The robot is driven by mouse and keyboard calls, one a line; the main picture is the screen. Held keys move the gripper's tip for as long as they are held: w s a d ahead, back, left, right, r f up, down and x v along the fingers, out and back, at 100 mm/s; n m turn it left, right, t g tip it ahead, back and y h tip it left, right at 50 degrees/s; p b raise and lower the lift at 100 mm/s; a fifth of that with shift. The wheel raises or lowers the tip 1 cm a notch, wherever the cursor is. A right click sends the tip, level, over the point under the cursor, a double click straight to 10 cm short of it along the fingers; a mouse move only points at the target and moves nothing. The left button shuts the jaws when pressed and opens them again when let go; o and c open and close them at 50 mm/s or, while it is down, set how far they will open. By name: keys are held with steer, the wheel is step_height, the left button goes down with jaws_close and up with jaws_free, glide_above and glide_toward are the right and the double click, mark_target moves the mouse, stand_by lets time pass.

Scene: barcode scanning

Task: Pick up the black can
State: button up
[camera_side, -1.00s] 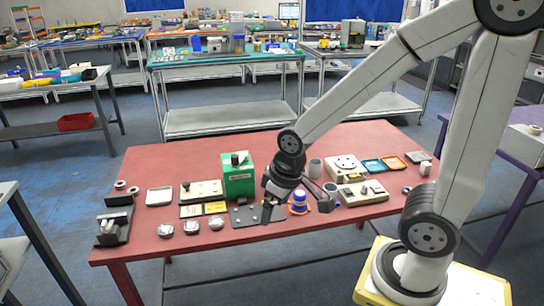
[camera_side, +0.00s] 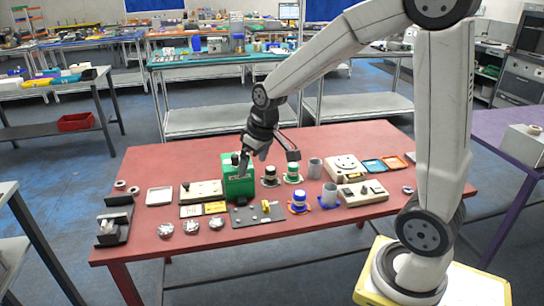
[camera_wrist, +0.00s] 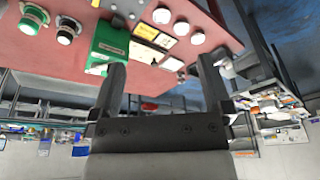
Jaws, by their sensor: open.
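The black can (camera_side: 270,175) stands upright on the red table (camera_side: 340,140), just right of the green box (camera_side: 238,180). It has a dark base and a pale band. My gripper (camera_side: 268,160) is open and empty, raised near the green box and the black can. In the wrist view my gripper (camera_wrist: 162,82) has its two fingers spread with nothing between them. The black can (camera_wrist: 68,31) shows there at the upper left, outside the fingers, beside the green box (camera_wrist: 110,42).
A can on a green base (camera_side: 293,173) stands close right of the black can. A blue can (camera_side: 299,199) and grey cups (camera_side: 315,168) are also near. Small devices lie on both sides. The back strip of the table is mostly clear.

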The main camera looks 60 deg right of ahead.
steer(key=w+d, duration=0.8)
steer(key=d, duration=0.5)
steer(key=t, duration=0.2)
glide_above(273, 169)
steer(key=s, duration=0.2)
step_height(273, 169, down, 2)
steer(key=shift+m+g, duration=0.3)
step_height(273, 169, down, 17)
steer(key=shift+f, duration=0.45)
steer(key=shift+w, duration=0.1)
steer(key=shift+x, duration=0.8)
steer(key=shift+w+d+f, duration=0.1)
steer(key=shift+w+f, duration=0.05)
steer(key=shift+f, duration=0.3)
steer(key=shift+w+f, duration=0.1)
steer(key=shift+f, duration=0.05)
